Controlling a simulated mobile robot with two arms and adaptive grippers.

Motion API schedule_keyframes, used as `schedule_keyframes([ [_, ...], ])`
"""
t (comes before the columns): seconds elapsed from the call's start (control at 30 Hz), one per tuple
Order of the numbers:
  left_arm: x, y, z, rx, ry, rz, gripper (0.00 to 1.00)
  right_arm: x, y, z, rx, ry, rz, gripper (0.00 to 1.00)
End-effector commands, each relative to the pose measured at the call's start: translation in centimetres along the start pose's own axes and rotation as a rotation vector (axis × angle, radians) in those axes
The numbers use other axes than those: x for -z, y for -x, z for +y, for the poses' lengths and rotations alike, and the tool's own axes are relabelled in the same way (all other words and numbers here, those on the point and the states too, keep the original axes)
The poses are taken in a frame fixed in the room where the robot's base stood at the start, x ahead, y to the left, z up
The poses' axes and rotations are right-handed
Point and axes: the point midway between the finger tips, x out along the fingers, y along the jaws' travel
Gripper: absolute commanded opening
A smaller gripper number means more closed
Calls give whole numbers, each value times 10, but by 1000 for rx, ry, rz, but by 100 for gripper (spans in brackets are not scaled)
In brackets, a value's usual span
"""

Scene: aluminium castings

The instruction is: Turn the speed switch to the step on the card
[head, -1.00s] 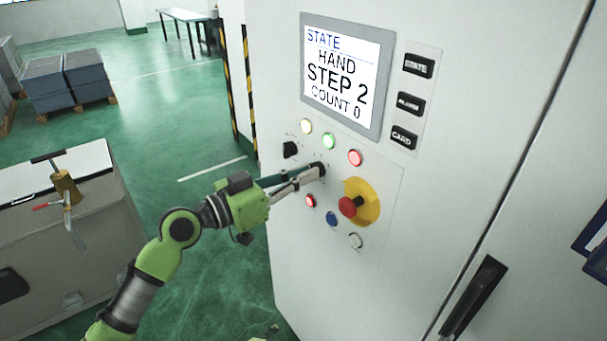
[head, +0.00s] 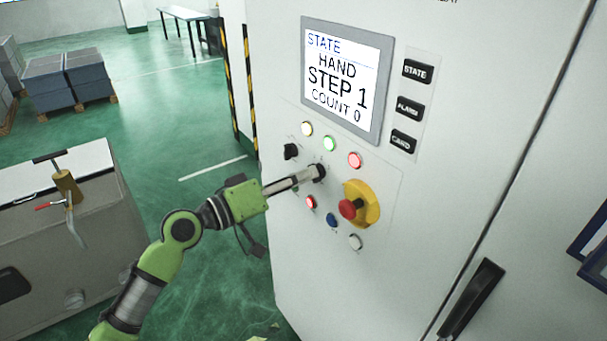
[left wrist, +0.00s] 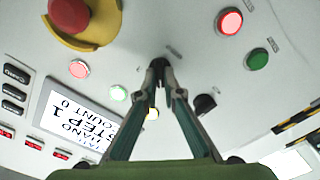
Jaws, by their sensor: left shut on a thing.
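The speed switch (head: 320,172) is a small black knob on the light panel of the machine cabinet. My left gripper (head: 313,175) is shut on the speed switch, and its fingers hide part of it. In the left wrist view the fingertips (left wrist: 160,74) close on the dark knob (left wrist: 158,63). The display (head: 340,80) reads STATE, HAND, STEP 1, COUNT 0. It shows upside down in the left wrist view (left wrist: 85,118). A black CARD button (head: 404,141) is right of the display; no card page shows. My right gripper is not in view.
A red emergency stop (head: 349,208) on a yellow plate is right of the switch. Another black knob (head: 291,151) is to its left. Lit yellow, green and red lamps sit above; red, blue and white buttons below. A grey cabinet (head: 70,245) with a brass valve stands left.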

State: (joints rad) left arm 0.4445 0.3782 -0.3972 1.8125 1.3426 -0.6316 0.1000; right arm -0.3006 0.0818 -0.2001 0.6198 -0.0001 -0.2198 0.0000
Motion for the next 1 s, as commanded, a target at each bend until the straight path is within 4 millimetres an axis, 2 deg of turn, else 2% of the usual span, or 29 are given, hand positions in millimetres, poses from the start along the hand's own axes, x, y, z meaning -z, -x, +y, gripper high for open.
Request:
schedule_keyframes([
  [0.53,2,0,0,-1,27,6,0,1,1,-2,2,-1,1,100],
  [0.6,2,0,0,-1,27,6,23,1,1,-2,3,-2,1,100],
  [1.0,1,3,-1,1,26,2,24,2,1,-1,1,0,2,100],
])
